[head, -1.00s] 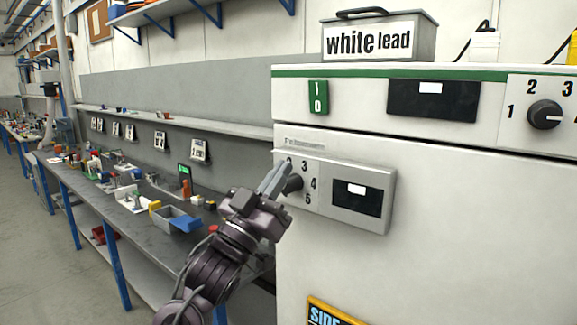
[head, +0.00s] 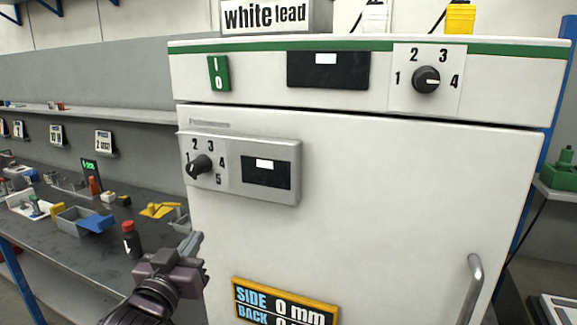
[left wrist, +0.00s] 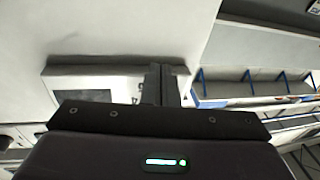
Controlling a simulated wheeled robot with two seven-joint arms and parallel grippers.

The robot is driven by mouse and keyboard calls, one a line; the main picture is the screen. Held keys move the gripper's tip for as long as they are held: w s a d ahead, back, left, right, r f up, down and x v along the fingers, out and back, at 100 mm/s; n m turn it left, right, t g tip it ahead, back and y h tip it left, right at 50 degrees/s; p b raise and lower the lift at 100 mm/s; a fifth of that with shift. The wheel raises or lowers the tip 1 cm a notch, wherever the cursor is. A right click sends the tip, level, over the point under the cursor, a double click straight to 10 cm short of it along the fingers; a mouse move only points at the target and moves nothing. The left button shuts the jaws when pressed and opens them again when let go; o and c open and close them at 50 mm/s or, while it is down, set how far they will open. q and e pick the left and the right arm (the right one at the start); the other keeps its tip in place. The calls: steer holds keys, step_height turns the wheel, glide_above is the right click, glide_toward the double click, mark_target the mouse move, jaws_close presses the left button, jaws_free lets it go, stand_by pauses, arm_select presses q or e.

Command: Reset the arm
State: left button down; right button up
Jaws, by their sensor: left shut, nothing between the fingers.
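My left gripper (head: 191,243) is low in the head view, in front of the left edge of the white cabinet (head: 380,200). Its fingers are shut and empty, and it is apart from the knob. The grey control box (head: 270,149) on the cabinet carries a black knob (head: 200,167) with numbers around it and a dark display. In the left wrist view the shut fingers (left wrist: 163,75) point up the picture, with the box (left wrist: 120,85) behind them. My right gripper is not in view.
A workbench (head: 92,245) at left holds a grey bin (head: 85,224), a red-capped bottle (head: 131,240) and small parts. The cabinet has a second knob (head: 426,80), a green switch (head: 218,73), a door handle (head: 473,288) and a SIDE/BACK sign (head: 284,302).

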arm_select(q)
steer(key=s+f+g+y, duration=0.1)
steer(key=s+f+g, duration=0.3)
steer(key=f, duration=0.5)
steer(key=s+f+g+y, duration=0.1)
steer(key=s+f+g, duration=0.35)
steer(key=f, duration=0.45)
steer(key=s+f+m+g, duration=0.1)
steer(key=s+f+g, duration=0.35)
steer(key=s, duration=0.35)
steer(key=s+f+g, duration=0.3)
steer(key=s+f, duration=0.3)
steer(key=s, duration=0.3)
step_height(320, 180, down, 29)
steer(key=s+a+f+g, duration=0.1)
steer(key=s+a+f, duration=0.1)
steer(key=s+f, duration=0.7)
steer(key=s+a+f+g, duration=0.1)
steer(key=s+f, duration=0.9)
steer(key=s, duration=0.2)
steer(key=shift+a+y, duration=0.3)
steer(key=shift+a, duration=0.05)
